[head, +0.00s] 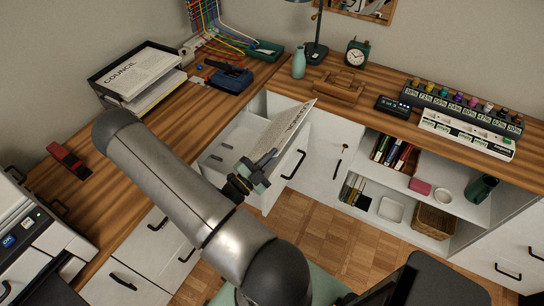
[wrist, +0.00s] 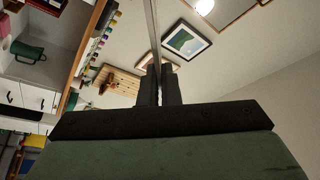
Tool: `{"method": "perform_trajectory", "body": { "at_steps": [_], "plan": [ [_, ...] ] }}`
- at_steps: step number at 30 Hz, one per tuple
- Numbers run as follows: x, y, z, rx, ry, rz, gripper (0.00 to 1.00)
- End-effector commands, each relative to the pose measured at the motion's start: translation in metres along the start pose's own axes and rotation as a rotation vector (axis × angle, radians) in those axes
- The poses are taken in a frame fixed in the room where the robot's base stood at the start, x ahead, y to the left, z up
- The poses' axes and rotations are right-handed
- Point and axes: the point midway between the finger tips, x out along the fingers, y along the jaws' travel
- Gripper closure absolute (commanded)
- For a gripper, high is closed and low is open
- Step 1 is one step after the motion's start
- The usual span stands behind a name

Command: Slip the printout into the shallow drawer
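The printout (head: 290,128), a pale sheet with a printed heading, is held tilted by my gripper (head: 258,170). In the wrist view it appears edge-on (wrist: 153,30), pinched between the two dark fingers of my gripper (wrist: 159,85), which are shut on it. An open white drawer (head: 240,128) is pulled out below the desk corner, behind the sheet and my gripper. Its front has a black handle (head: 293,165). Small grey items lie inside its left part. The sheet stands above the drawer and hides part of its interior; I cannot tell whether they touch.
A black paper tray (head: 110,88) with a sheet headed COUNCIL stands on the left desk wing. A wooden stand (head: 338,88), clock (head: 357,53) and lamp stand along the back. Open shelves (head: 440,205) with books and a basket are at right.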

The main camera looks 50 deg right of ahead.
Motion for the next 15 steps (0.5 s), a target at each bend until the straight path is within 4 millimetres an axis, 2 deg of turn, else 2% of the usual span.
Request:
{"method": "perform_trajectory", "body": {
  "at_steps": [15],
  "plan": [
    [-0.014, 0.018, 0.033, 0.002, 0.001, 0.0, 1.0]
  ]
}}
